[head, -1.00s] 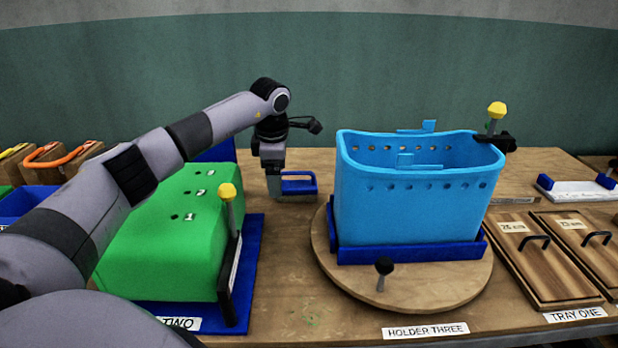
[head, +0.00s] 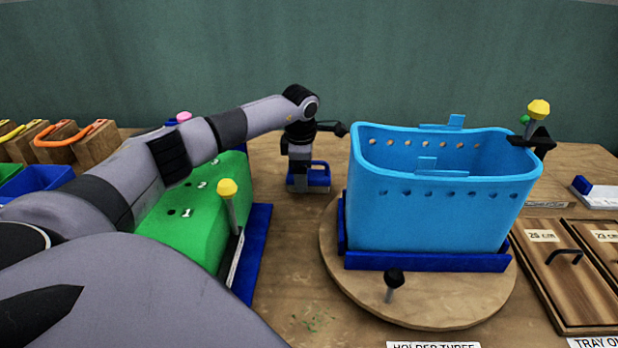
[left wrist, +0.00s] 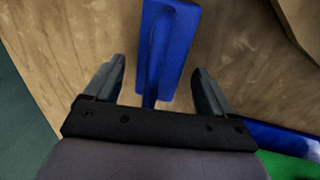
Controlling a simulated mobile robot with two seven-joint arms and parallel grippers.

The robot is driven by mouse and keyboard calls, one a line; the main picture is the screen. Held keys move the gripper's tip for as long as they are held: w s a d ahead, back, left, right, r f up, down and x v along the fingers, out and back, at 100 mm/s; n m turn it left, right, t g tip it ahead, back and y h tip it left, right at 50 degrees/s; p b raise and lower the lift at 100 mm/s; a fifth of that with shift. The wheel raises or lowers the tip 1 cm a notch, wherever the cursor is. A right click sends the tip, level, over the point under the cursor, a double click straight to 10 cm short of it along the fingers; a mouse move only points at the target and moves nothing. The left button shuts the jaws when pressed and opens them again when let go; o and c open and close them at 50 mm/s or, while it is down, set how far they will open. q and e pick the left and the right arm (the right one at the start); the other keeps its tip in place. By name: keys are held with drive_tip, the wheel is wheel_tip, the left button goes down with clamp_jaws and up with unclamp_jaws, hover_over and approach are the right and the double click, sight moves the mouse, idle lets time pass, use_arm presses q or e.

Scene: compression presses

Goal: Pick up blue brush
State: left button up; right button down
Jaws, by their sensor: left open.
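The blue brush (head: 319,176) lies on the wooden table between the green block and the light-blue basket, in the head view. In the left wrist view the blue brush (left wrist: 166,50) shows as a long blue shape with a raised handle, pointing at the gap between the fingers. My left gripper (head: 298,183) points down at the brush's left end. In the left wrist view my left gripper (left wrist: 160,84) is open, with one finger on either side of the brush's near end. My right gripper is not in view.
A light-blue basket (head: 435,215) stands in a blue holder on a round wooden turntable (head: 430,312), right of the brush. A green block (head: 195,225) with a yellow-knobbed lever (head: 228,188) is at the left. Wooden trays (head: 560,285) lie at the right.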

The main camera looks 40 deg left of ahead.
use_arm(q)
drive_tip(key=shift+f, duration=0.15)
drive_tip(key=c, duration=1.2)
wheel_tip(320, 180, up, 20)
idle(0.4)
